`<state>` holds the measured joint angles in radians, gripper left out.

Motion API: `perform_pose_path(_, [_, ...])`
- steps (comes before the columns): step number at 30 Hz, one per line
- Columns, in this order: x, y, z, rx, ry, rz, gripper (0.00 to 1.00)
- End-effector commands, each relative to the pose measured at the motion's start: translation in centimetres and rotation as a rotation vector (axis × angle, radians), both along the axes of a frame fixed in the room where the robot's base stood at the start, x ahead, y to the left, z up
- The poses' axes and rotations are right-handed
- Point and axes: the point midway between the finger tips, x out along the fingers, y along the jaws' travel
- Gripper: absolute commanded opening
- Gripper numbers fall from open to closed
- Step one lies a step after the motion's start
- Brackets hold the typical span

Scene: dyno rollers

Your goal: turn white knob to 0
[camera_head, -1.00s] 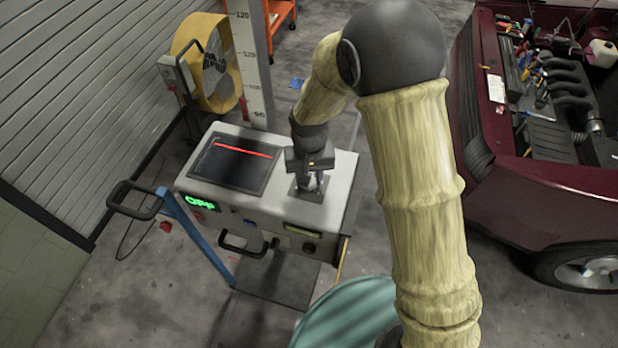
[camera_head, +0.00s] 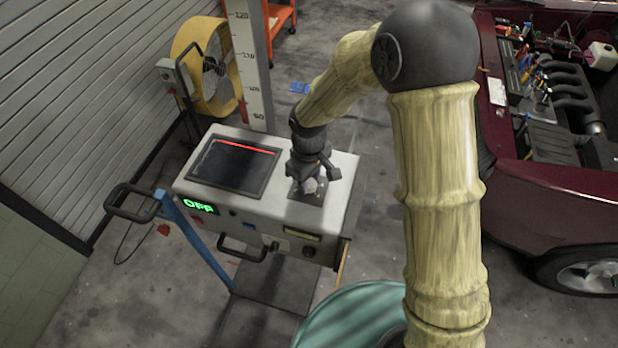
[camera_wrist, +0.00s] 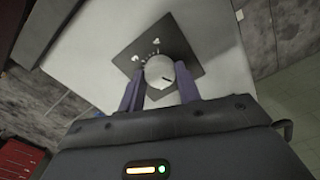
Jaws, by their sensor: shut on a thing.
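The white knob (camera_wrist: 160,71) sits on a dark square plate (camera_wrist: 184,43) with a printed scale, on top of the grey-white console (camera_head: 341,186). My gripper (camera_wrist: 160,85) is shut on the knob, with one purple-grey finger on each side of it. In the head view my gripper (camera_head: 308,186) points down at the plate near the console's right side and hides the knob. A dark pointer mark shows at the knob's lower right in the wrist view. The scale figures are too small to read surely.
The console has a dark screen (camera_head: 233,166) with a red line and a green "OFF" display (camera_head: 200,204). A blue-framed handle (camera_head: 133,202) is at its left. A yellow fan (camera_head: 208,66) stands behind; a dark red car (camera_head: 555,190) is at the right.

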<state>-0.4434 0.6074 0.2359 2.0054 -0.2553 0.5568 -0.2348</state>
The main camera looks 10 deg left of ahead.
Motion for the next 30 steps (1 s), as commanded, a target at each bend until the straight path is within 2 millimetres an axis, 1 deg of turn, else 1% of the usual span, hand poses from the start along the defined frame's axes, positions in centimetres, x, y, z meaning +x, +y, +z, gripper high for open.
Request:
perform_pose_path(15, [0.09,0.02,0.08,0.001,-0.003,0.026,0.11])
perform_pose_path(16, [0.09,0.02,0.08,0.001,-0.003,0.026,0.39])
perform_pose_path(18, [0.08,0.02,0.07,0.001,-0.002,0.025,0.53])
perform_pose_path(19, [0.07,0.01,0.06,0.001,-0.002,0.025,0.55])
perform_pose_path(26, [0.06,-0.02,0.03,0.0,-0.001,0.023,0.55])
perform_pose_path(30, [0.04,0.0,0.47,0.0,-0.001,0.024,0.55])
